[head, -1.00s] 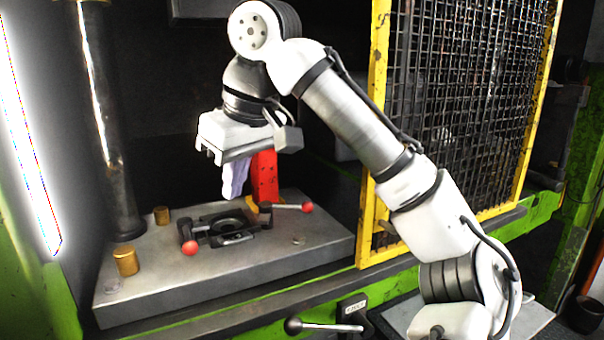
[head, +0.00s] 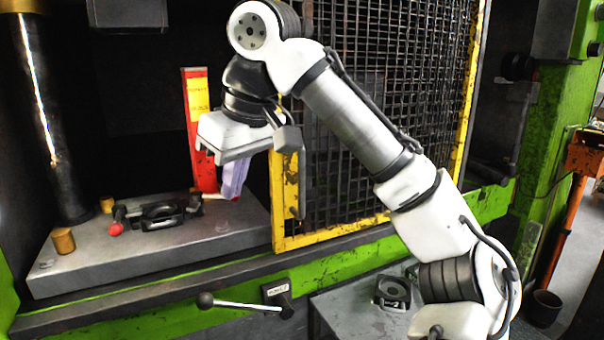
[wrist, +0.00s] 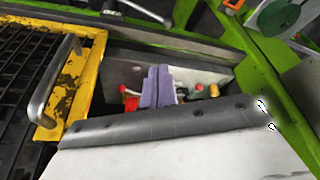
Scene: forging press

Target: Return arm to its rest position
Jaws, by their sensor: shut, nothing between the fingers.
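My gripper (head: 234,180) hangs down in front of the press opening in the head view, its lilac fingers pressed together with nothing between them. In the wrist view the fingers (wrist: 157,88) also show close together, over the grey press bed. In the head view my arm is bent, with its elbow high and the gripper left of the yellow-framed mesh guard (head: 283,205). The gripper appears just above the right part of the press bed (head: 150,252); the exact gap cannot be told.
A black die fixture (head: 165,213) with a red-knobbed handle (head: 116,229) and brass posts (head: 63,240) stands on the bed. A red post (head: 199,130) stands behind the gripper. A lever (head: 240,304) juts from the front. A grey side table (head: 335,310) holds a black block (head: 393,291).

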